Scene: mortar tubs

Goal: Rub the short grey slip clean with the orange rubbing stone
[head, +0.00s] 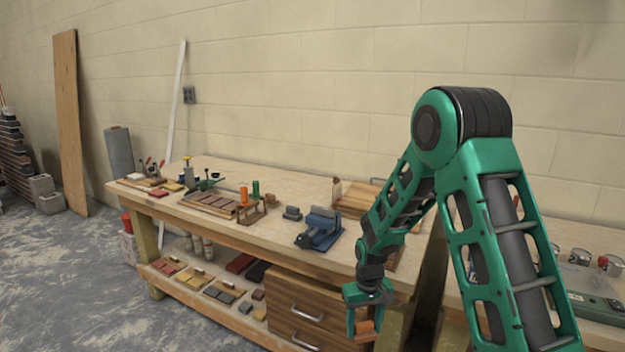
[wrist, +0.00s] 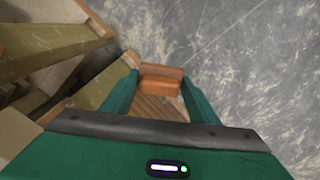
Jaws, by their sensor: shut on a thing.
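My gripper (head: 365,322) is shut on an orange block, the rubbing stone (head: 364,331), in front of the bench and below its top. In the wrist view the stone (wrist: 161,78) sits between the tips of my gripper (wrist: 160,88), with grey floor beyond it. The short grey slip cannot be told for sure. Small grey pieces (head: 225,293) lie on the lower shelf, and a grey block (head: 292,213) stands on the bench top. The stone touches none of them.
The wooden bench (head: 270,235) carries a blue vise (head: 320,230), a slatted wooden rack (head: 210,203), and orange and green cylinders. Wooden drawers (head: 300,312) sit under the bench near my gripper. A second bench with tins stands at right. The floor (head: 80,280) in front is clear.

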